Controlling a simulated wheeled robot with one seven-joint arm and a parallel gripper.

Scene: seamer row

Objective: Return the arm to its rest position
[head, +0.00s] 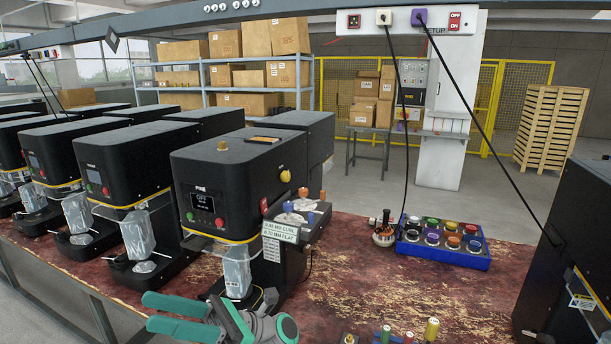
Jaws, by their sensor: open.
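My gripper (152,312) shows at the bottom of the head view, with green fingers pointing left. The fingers are apart and nothing shows between them. It is in front of the nearest black seamer machine (230,170), near the table's front edge. The arm behind the gripper is mostly cut off by the bottom of the picture.
Black machines stand in a row to the left, and another (575,260) stands at the right edge. A blue tray (440,258) of coloured round parts sits on the worn red table (350,285). Small coloured knobbed pieces (432,328) stand at the front. Cables hang from above.

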